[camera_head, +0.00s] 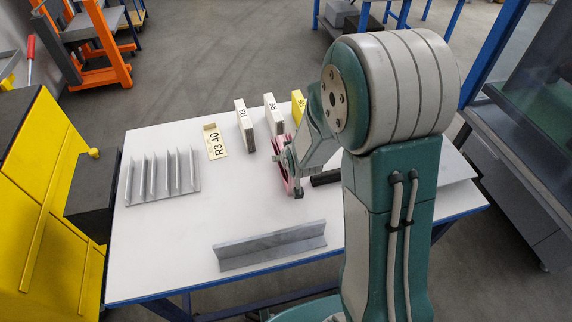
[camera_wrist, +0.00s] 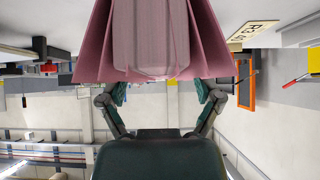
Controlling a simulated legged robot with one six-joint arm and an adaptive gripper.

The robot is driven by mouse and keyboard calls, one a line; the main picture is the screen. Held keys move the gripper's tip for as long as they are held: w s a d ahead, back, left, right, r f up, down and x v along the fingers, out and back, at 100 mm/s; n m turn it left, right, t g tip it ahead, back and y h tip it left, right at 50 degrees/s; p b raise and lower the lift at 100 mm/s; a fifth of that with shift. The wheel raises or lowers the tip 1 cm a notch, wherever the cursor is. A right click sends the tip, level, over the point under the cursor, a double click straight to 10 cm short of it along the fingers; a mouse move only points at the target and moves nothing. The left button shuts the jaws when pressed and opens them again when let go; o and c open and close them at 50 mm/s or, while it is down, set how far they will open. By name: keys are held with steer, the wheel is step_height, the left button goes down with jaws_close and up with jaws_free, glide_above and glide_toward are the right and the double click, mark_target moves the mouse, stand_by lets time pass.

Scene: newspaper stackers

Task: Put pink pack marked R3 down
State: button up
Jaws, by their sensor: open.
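The pink pack (camera_head: 282,148) shows as a thin strip beside my gripper in the head view, right of the table's middle. My gripper (camera_head: 294,166) and wrist hide most of it. It seems to stand on edge at the tabletop, but its contact there is hidden. In the wrist view the pink pack (camera_wrist: 150,40) fills the upper middle, its sheets fanned apart at the lower edge.
On the white table (camera_head: 170,230), a white pack marked R3 (camera_head: 244,126), another white pack (camera_head: 273,115) and a yellow pack (camera_head: 298,104) stand behind. A card reading R3 40 (camera_head: 215,142), a slotted metal rack (camera_head: 162,178) and an angled metal piece (camera_head: 270,247) lie apart.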

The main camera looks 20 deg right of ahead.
steer(key=shift+x, duration=0.9)
jaws_close()
steer(key=shift+r, duration=0.15)
